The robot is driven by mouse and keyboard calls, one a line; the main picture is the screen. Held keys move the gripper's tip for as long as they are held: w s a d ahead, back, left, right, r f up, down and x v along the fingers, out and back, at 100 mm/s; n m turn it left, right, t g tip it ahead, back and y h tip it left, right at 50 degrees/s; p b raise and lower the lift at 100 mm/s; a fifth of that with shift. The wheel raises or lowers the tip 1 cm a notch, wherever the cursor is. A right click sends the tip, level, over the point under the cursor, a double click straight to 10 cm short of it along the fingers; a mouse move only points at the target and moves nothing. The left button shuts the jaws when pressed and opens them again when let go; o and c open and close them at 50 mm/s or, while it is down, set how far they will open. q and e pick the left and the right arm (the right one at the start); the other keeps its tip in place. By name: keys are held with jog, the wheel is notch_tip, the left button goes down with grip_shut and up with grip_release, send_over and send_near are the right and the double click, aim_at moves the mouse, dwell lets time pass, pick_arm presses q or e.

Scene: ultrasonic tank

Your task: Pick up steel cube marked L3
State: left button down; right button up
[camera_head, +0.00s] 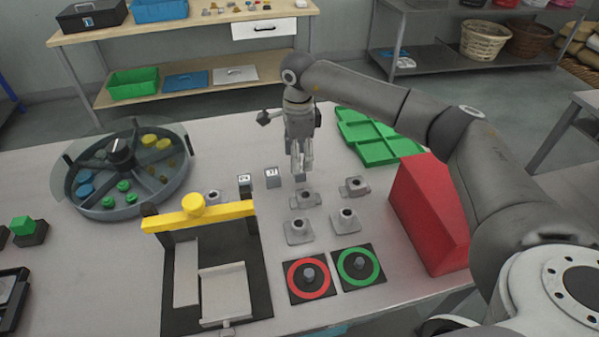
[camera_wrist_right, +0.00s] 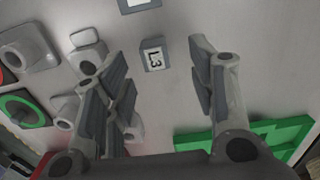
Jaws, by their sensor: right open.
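The steel cube marked L3 (camera_wrist_right: 153,55) is a small grey block with a white label on its upper face. In the right wrist view it shows between and beyond my right gripper's spread fingers (camera_wrist_right: 158,70), resting on the table. In the head view my right gripper (camera_head: 302,168) points down just above this cube (camera_head: 300,179), which the fingers partly hide. The gripper is open and empty. Two similar labelled cubes, a middle one (camera_head: 271,178) and a left one (camera_head: 245,180), stand in a row to its left. My left gripper is not in view.
Several grey metal holders (camera_head: 305,198) stand just nearer than the cube. A red block (camera_head: 425,212) and a green tray (camera_head: 375,140) are to the right. A yellow-barred black fixture (camera_head: 262,290) and a round compartment tray (camera_head: 120,211) are to the left.

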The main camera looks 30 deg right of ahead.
jog(key=f+p, duration=0.1)
jog(key=f, duration=0.2)
jog(key=shift+s+f+p, duration=0.3)
jog(key=shift+s+p, duration=0.05)
jog(key=shift+p, duration=0.05)
jog(key=shift+f, duration=0.65)
jog(key=shift+r, duration=0.1)
grip_shut()
